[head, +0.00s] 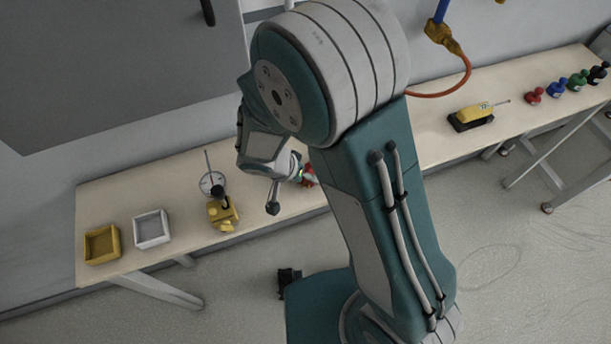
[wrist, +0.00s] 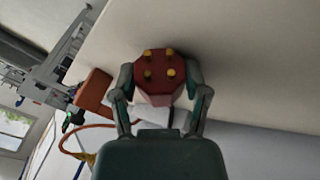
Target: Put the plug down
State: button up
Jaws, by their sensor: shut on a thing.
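The plug (wrist: 152,92) is dark red with several brass pins on its face. In the wrist view my gripper (wrist: 160,78) is shut on it, with one finger on each side. A small part of the plug, red (head: 308,176), shows in the head view beside my arm, over the middle of the long bench (head: 280,205). I cannot tell whether the plug touches the bench top.
Left on the bench are a yellow tray (head: 102,245), a white tray (head: 152,229) and a yellow device with a round gauge (head: 221,212). Right are a yellow tool on a black base (head: 471,117) and several coloured knobs (head: 577,81). An orange cable (head: 445,94) hangs behind my arm.

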jog(key=shift+a+f, duration=0.1)
jog(key=shift+a, duration=0.05)
jog(key=o, duration=1.2)
jog(key=v, duration=1.2)
jog(key=s+d+r+n+t+y, duration=0.1)
jog(key=s+d+r+n+y, duration=0.1)
jog(key=d+r, duration=0.6)
jog(key=s+d+r+n+t+y, duration=0.2)
jog(key=s+d+r+n+y, duration=0.1)
jog(key=s+d+r, duration=0.4)
notch_tip(320, 180, up, 2)
jog(key=d, duration=0.2)
jog(key=shift+s+d+t+y, duration=0.25)
jog(key=shift+d+t+y, duration=0.05)
jog(key=shift+d+y, duration=0.1)
jog(key=shift+r, duration=0.15)
